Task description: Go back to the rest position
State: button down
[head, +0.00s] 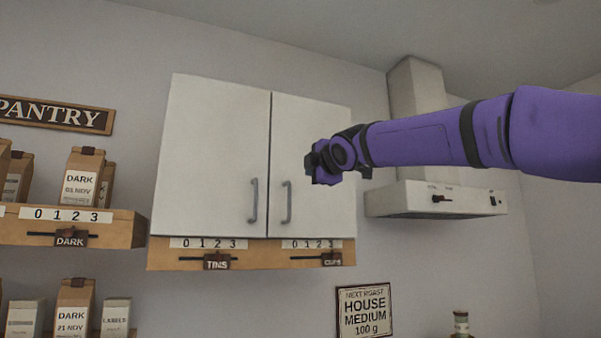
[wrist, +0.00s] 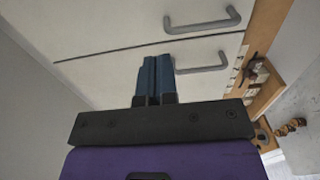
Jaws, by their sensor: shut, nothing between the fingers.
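My gripper (wrist: 156,78) is shut and empty, its two blue fingers together in the wrist view. In the head view my gripper (head: 318,165) is at the end of my purple arm, which reaches in from the right edge. It is in front of the right door of a white wall cabinet (head: 212,150), up and to the right of the door handles. Both cabinet doors are shut. The wrist view also shows the cabinet doors (wrist: 110,35) and their two grey handles (wrist: 205,20), apart from my fingers.
A wooden rail with TINS and CUPS sliders (head: 250,258) runs under the cabinet. A shelf with DARK bags (head: 80,190) is at the left. A range hood (head: 430,200) is at the right, partly behind my arm. A roast sign (head: 364,311) hangs below.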

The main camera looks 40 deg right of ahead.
jog(key=shift+s+d, duration=0.15)
jog(key=shift+s, duration=0.15)
jog(key=s+a+f+m+g+y, duration=0.2)
jog(key=s+a+f+m+g, duration=0.2)
jog(key=f, duration=0.9)
jog(key=s+a+f+m+g+y, duration=0.1)
jog(key=s+a+f+m+g, duration=0.3)
jog(key=s+a+f, duration=0.5)
jog(key=s+a+f+m+g+y, duration=0.2)
jog(key=s+a+f+m+g, duration=0.2)
jog(key=f, duration=1.4)
jog(key=s+a+m, duration=0.2)
jog(key=s+a, duration=0.1)
jog(key=shift+a+f+y, duration=0.2)
jog(key=shift+f+y, duration=0.1)
jog(key=shift+f, duration=0.05)
